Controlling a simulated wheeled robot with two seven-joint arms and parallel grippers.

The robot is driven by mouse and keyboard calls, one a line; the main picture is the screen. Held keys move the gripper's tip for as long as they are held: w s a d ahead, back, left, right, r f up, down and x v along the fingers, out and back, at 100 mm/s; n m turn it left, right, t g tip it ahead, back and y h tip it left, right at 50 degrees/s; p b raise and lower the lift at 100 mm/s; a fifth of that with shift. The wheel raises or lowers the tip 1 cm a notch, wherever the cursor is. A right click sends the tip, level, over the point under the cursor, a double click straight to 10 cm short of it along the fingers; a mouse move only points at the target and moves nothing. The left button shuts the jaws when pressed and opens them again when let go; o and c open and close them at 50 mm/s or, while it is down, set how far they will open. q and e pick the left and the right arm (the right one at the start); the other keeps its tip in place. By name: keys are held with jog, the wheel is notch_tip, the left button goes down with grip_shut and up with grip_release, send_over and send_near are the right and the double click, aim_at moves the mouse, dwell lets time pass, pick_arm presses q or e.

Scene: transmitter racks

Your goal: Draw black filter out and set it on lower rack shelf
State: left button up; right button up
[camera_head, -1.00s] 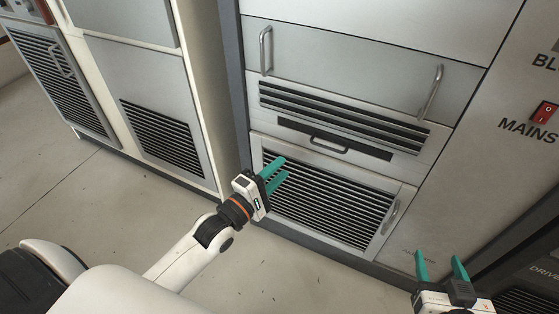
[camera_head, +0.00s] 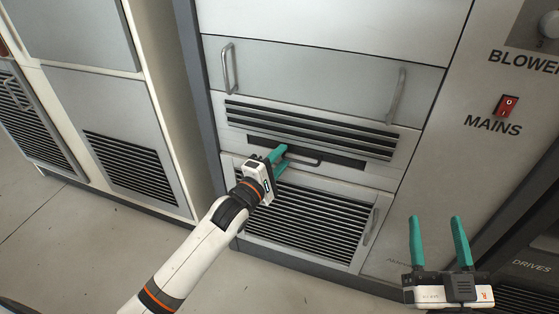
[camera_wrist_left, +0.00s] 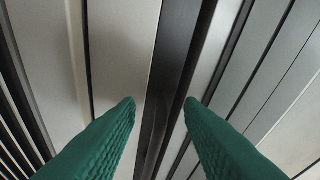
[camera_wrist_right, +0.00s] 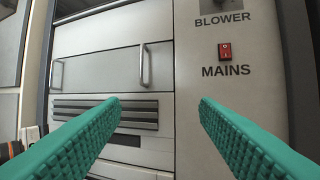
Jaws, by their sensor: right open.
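The black filter (camera_head: 347,161) shows as a dark strip with a bar handle (camera_head: 305,162), set in the rack front below the slatted vents; it is seated in its slot. My left gripper (camera_head: 281,160) is open at the left end of that handle. In the left wrist view the dark strip (camera_wrist_left: 181,45) runs between the open fingertips (camera_wrist_left: 160,103); whether they touch the handle I cannot tell. My right gripper (camera_head: 436,222) is open and empty, in front of the panel at right. No open lower shelf shows; a louvred panel (camera_head: 310,215) covers the area below the filter.
A drawer front with two vertical handles (camera_head: 310,70) is above the vents. A red mains switch (camera_head: 507,105) is on the right panel. White cabinets with grilles (camera_head: 130,165) stand at left. Bare floor (camera_head: 60,245) lies in front.

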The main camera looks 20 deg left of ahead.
pick_arm(q)
grip_shut()
